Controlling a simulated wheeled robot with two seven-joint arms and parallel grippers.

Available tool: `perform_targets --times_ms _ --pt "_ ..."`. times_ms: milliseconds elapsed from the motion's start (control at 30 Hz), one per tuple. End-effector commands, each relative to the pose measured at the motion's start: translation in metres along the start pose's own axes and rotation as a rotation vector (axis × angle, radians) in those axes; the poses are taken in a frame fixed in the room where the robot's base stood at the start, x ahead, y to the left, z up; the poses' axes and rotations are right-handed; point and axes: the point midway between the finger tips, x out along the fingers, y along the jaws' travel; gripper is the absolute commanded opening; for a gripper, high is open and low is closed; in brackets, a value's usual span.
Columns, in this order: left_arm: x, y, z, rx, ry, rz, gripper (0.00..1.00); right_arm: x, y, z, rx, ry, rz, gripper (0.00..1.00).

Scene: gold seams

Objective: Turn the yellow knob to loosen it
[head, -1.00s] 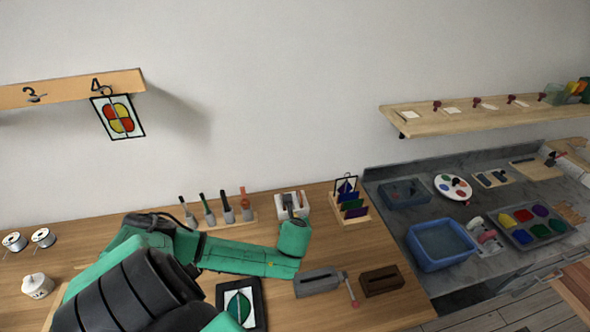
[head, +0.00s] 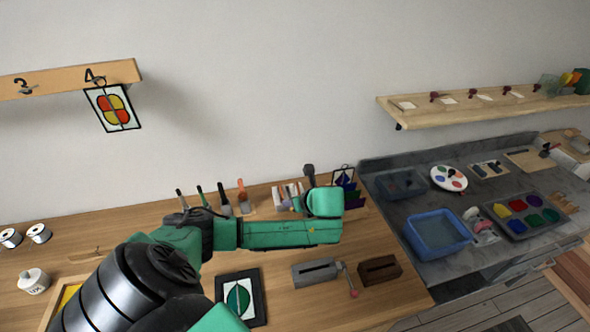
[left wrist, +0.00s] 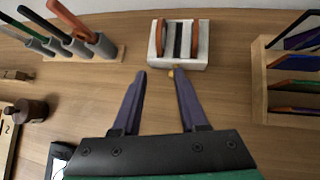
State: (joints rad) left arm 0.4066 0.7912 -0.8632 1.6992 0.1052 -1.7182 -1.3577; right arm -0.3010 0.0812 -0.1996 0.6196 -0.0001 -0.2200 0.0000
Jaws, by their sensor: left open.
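The block also shows in the head view (head: 279,193), partly behind my arm. My left gripper (left wrist: 157,74) is open, with nothing between its two purple fingers. The right finger's tip is beside or just under the knob in the picture; I cannot tell if they touch. In the head view my left arm hides the fingers. My right gripper is not in view.
A tool holder (left wrist: 70,47) stands left of the block, and a wooden rack with coloured sheets (left wrist: 259,80) stands right. A grey slotted block (head: 314,272), a brown block (head: 379,269) and a framed leaf panel (head: 240,298) lie nearer. Bare tabletop lies before the white block.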

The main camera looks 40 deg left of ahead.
Motion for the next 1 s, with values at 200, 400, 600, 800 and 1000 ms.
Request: perform_targets --times_ms 200,400,600,800,1000 --pt "-0.046 -0.065 0.005 0.290 0.249 0.221 0.42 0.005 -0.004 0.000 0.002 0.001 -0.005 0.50" --pt "-0.058 -0.072 0.003 0.385 0.316 0.258 0.42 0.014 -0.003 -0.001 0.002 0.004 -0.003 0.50" --pt "-0.013 -0.059 -0.012 0.381 0.314 0.258 0.42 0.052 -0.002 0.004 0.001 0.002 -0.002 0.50" --pt "0.028 -0.041 -0.017 0.381 0.313 0.261 0.42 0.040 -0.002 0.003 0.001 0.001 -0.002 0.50" --pt "0.062 -0.031 -0.027 0.380 0.311 0.257 0.42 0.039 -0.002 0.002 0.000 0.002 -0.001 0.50"
